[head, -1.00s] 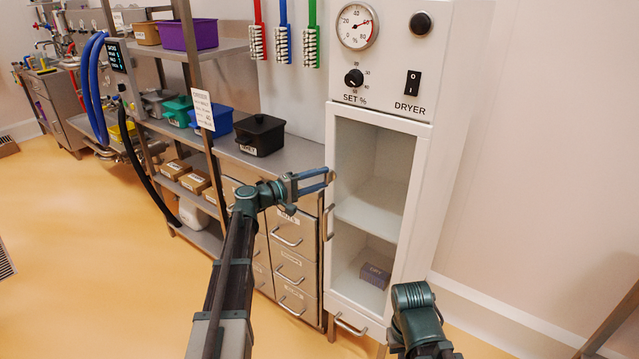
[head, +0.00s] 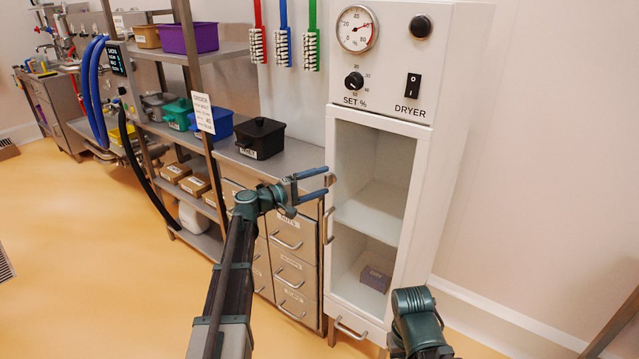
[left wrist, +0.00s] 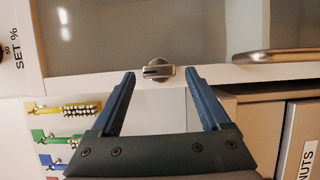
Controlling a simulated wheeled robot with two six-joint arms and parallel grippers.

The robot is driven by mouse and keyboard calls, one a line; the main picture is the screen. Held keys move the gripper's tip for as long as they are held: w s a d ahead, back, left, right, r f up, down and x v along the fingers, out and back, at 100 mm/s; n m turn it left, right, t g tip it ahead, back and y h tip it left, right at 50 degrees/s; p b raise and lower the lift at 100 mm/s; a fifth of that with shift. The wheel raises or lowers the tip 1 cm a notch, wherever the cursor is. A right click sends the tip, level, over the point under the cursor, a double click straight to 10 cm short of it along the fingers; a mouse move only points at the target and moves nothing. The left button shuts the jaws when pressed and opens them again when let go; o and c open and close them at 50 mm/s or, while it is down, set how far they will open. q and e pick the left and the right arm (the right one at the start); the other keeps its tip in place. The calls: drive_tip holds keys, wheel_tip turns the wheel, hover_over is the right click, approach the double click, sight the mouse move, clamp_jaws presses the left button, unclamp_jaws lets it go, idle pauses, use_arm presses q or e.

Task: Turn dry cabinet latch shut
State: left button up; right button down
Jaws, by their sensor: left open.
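The dry cabinet (head: 456,60) is a tall white unit with a dial and switch on top and a white-framed door with a see-through pane. Its latch (left wrist: 158,71) is a small metal turn-piece on the door-side frame, with its bar lying roughly across the left wrist view. In the head view the latch (head: 332,180) is small and partly behind my fingertips. My left gripper (head: 326,180) is open, its fingers pointing at the cabinet's left edge. In the left wrist view the latch lies between and just beyond the fingertips; no contact shows. Only part of my right arm shows at lower right.
A bar handle (head: 328,225) stands out just below the latch, and it also shows in the left wrist view (left wrist: 277,56). Steel drawers (head: 290,235) and a counter with a black lidded box (head: 260,136) are at left. A small purple box (head: 375,278) is inside the cabinet.

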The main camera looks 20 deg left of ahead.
use_arm(q)
drive_tip(key=v, duration=1.3)
drive_tip(key=shift+s+a, duration=0.25)
drive_tip(key=shift+a, duration=0.05)
